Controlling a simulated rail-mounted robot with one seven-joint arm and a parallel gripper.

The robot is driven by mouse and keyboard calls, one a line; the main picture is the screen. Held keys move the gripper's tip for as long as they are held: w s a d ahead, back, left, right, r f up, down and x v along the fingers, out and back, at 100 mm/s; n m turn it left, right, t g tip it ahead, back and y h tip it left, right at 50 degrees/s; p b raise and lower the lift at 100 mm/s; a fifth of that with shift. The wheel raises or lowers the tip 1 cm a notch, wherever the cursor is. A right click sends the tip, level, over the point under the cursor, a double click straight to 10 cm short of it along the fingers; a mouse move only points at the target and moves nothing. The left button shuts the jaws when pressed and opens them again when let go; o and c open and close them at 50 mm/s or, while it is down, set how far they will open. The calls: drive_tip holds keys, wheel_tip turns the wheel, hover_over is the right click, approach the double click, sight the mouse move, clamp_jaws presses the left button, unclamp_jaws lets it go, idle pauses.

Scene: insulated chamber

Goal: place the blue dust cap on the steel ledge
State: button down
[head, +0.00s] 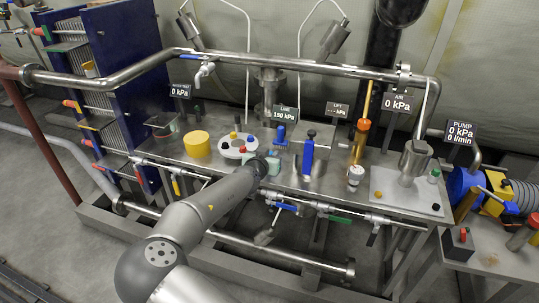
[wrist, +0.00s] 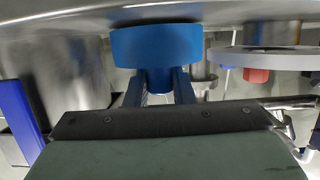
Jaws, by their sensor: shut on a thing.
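The blue dust cap (wrist: 157,46) is at the top middle of the wrist view, with a wide round head and a narrower stem. My gripper (wrist: 159,84) is shut on the stem, one finger on each side. The cap's wide end is right by a grey steel surface (wrist: 60,18) along the top of that view; I cannot tell whether they touch. In the head view my gripper (head: 270,158) is low over the steel bench top (head: 330,185), which seems to be the ledge, and the cap is hard to make out there.
A white round holder (head: 229,150) with coloured caps stands just left of my gripper. A yellow cylinder (head: 197,143) is further left. A steel pipe (head: 300,68) runs above the bench, and signs stand behind.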

drive_tip(key=shift+f, duration=0.1)
drive_tip(key=shift+f, duration=0.15)
drive_tip(key=c, duration=1.3)
unclamp_jaws()
drive_tip(key=shift+o, duration=0.2)
drive_tip(key=shift+s+r, duration=0.1)
drive_tip(key=shift+r, duration=0.25)
drive_tip(key=v, duration=1.1)
drive_tip(key=shift+s, duration=0.4)
drive_tip(key=shift+a+r, duration=0.1)
